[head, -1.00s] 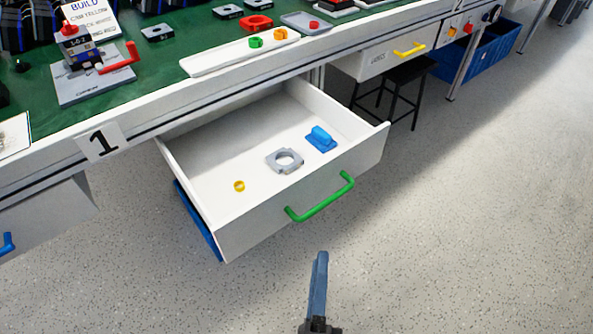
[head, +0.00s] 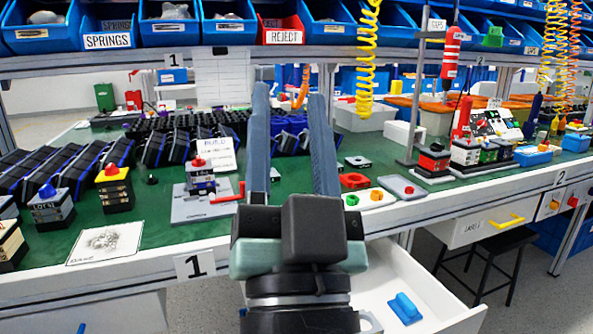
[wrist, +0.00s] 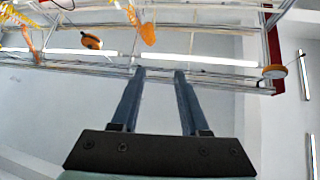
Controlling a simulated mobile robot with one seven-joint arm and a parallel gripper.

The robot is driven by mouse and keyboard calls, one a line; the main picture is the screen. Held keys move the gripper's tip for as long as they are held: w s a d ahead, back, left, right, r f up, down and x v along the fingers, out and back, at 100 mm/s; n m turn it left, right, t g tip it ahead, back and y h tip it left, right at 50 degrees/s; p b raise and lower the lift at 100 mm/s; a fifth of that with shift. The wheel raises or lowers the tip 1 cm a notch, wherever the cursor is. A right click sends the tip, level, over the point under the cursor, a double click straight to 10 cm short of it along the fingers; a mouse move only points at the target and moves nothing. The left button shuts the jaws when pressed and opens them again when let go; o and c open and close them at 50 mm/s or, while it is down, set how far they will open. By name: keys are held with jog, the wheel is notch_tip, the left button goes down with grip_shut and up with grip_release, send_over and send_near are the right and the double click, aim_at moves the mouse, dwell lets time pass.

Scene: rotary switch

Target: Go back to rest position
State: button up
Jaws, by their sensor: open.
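My gripper (head: 290,105) stands upright in the middle of the head view, in front of the workbench. Its two long blue-grey fingers are apart with nothing between them. In the wrist view my gripper (wrist: 159,75) points up toward the overhead frame and ceiling, open and empty. My wrist hides part of the bench edge and of the open drawer below.
The green-topped bench (head: 330,212) carries a build fixture (head: 205,190), a white tray (head: 365,200) and several switch blocks. A white drawer (head: 435,290) is open under the bench, with a blue part (head: 405,308) inside. A black stool (head: 490,250) stands at right.

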jog(key=s+r+n+t+h, duration=0.1)
jog(key=s+r+n+h, duration=0.1)
jog(key=s+r, duration=0.6)
notch_tip(320, 180, up, 38)
jog(key=w+p, duration=0.2)
jog(key=p, duration=3.5)
jog(key=shift+w+d, duration=0.2)
jog(key=shift+w, duration=0.15)
jog(key=shift+f, duration=0.1)
